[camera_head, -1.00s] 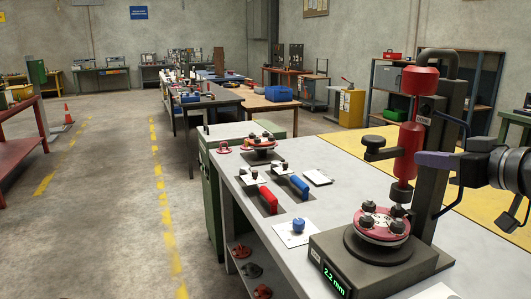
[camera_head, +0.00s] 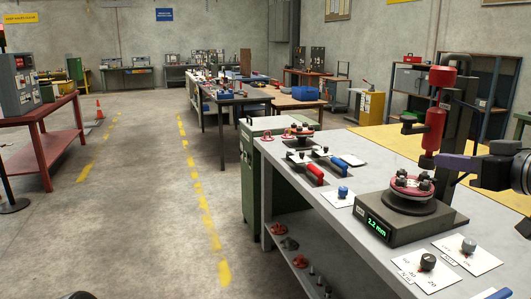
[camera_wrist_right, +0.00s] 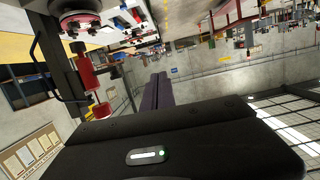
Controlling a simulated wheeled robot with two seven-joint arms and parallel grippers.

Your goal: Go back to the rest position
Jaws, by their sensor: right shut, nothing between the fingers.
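My right gripper (camera_head: 453,162) is at the right edge of the head view, beside the column of the press. Its purple fingers (camera_wrist_right: 158,92) are together and empty in the right wrist view. The red flanged spool (camera_head: 412,186) with dark knobs sits on the round plate of the gauge stand (camera_head: 397,229), whose display reads 2.2 mm. The red press head (camera_head: 434,130) hangs above the spool, apart from it. The spool also shows upside down in the wrist view (camera_wrist_right: 80,22). My left gripper is not in view.
A red table (camera_head: 62,127) stands at the left. The floor between (camera_head: 130,200) is open.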

